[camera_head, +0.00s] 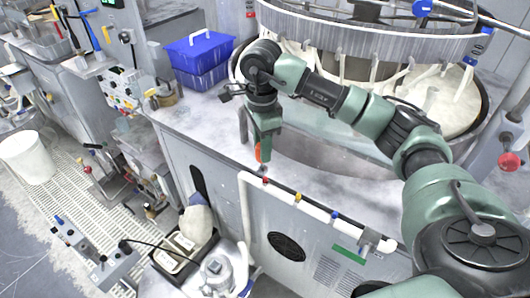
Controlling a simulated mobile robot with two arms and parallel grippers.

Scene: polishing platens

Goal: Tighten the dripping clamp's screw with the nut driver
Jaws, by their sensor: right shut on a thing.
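My right gripper (263,148) points down above the front edge of the grey machine top, near the middle of the view. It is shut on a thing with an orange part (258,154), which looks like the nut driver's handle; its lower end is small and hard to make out. Just below runs a white pipe (315,207) along the machine's front, with small red (265,181), yellow (298,196) and blue (334,214) marked fittings that may be the clamps. Which one drips cannot be told. My left gripper is not in view.
A blue crate (200,75) stands on the machine top, left of my arm. Behind is the large round polisher (375,45) with white slurry. A white bucket (27,158) is at the far left.

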